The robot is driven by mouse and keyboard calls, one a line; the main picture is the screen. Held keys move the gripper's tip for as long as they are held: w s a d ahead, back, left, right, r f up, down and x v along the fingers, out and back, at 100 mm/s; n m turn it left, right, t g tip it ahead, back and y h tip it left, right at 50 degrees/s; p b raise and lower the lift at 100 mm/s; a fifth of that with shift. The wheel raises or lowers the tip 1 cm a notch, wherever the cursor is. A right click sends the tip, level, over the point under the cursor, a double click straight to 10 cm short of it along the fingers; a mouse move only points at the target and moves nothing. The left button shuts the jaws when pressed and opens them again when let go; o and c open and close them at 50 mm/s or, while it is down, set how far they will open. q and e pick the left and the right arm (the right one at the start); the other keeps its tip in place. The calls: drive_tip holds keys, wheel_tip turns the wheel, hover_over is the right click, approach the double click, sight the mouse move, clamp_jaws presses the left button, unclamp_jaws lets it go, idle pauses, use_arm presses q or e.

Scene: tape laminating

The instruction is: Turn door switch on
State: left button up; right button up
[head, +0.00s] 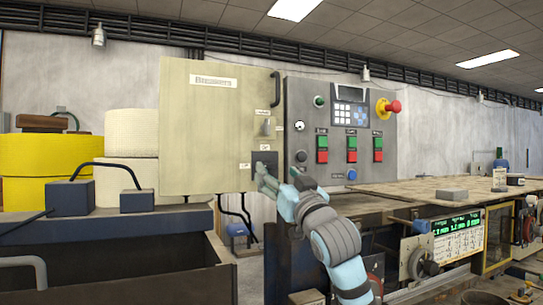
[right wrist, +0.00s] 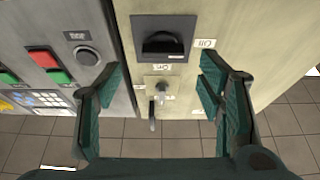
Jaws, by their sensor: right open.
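The door switch (head: 264,157) is a dark square plate on the lower right of the beige cabinet door (head: 205,120). In the right wrist view, upside down, the switch (right wrist: 163,38) has a black knob, with one label on its side and one on the edge nearer the door latch (right wrist: 158,90). Which label the knob points to is not clear. My right gripper (head: 267,178) is just in front of the switch and partly covers its lower part. In the right wrist view my right gripper (right wrist: 162,85) is open, with nothing between its fingers. My left gripper is not in view.
A grey control panel (head: 339,125) with several buttons and a red emergency knob (head: 393,107) stands right of the door. A worktable (head: 430,188) extends to the right. Yellow (head: 40,170) and cream rolls stand at the left.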

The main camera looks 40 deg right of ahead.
sight(269, 167)
drive_tip(key=p+x, duration=0.1)
drive_tip(key=x, duration=0.2)
drive_tip(key=shift+w+a, duration=0.15)
drive_tip(key=shift+w, duration=0.1)
drive_tip(key=shift+w+f, duration=0.1)
drive_tip(key=shift+w, duration=0.35)
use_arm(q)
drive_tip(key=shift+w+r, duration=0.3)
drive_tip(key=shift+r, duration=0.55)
use_arm(e)
drive_tip(key=shift+s, duration=0.15)
drive_tip(key=shift+s, duration=0.1)
drive_tip(key=shift+c, duration=1.4)
drive_tip(key=c, duration=0.9)
drive_tip(key=shift+o, duration=0.2)
